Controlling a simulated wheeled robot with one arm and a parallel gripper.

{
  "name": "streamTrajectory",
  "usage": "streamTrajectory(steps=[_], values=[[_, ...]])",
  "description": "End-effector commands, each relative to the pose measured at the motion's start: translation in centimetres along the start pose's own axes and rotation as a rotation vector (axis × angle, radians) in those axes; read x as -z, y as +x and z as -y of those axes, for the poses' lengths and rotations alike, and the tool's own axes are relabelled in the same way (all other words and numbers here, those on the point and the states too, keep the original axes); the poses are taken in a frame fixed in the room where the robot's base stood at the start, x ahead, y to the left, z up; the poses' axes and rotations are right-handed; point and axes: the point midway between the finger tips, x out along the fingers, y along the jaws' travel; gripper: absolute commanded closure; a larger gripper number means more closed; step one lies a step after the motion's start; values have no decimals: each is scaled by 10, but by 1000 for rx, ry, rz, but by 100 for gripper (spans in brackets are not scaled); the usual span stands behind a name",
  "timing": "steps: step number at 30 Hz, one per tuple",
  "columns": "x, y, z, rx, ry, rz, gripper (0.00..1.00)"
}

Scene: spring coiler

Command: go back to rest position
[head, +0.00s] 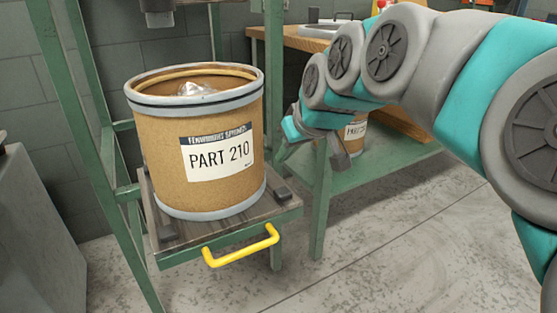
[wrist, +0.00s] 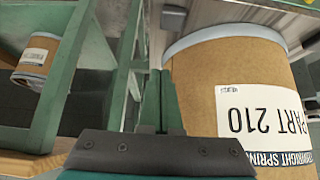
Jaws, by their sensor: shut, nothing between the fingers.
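My gripper (wrist: 160,98) is shut and empty in the wrist view, its two fingers together. In the head view the end of my arm (head: 318,118) hangs to the right of the large brown drum labelled PART 210 (head: 165,150), apart from it. The drum is upright and open at the top, with something clear and shiny, perhaps a plastic bag (head: 195,89), inside. In the wrist view the drum (wrist: 225,75) appears upside down, to the right of the fingers.
The drum stands on a wooden platform (head: 228,225) with a yellow handle (head: 240,246), inside a green frame (head: 70,110). A smaller labelled drum (head: 355,132) sits on the green bench's lower shelf (head: 375,172), partly behind my arm. The front right floor (head: 400,260) is clear.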

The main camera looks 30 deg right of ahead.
Motion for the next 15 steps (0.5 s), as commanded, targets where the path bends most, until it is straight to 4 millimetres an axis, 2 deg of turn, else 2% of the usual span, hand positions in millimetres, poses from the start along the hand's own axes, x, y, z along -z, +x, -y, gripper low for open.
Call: streamTrajectory(steps=[3,8,10,13,15], values=[[0,-12,0,0,0,-1,100],[-1,-14,0,1,0,3,100],[-4,-13,6,8,-3,20,100],[-19,-11,31,34,-14,95,100],[-43,-8,57,56,-25,190,100]])
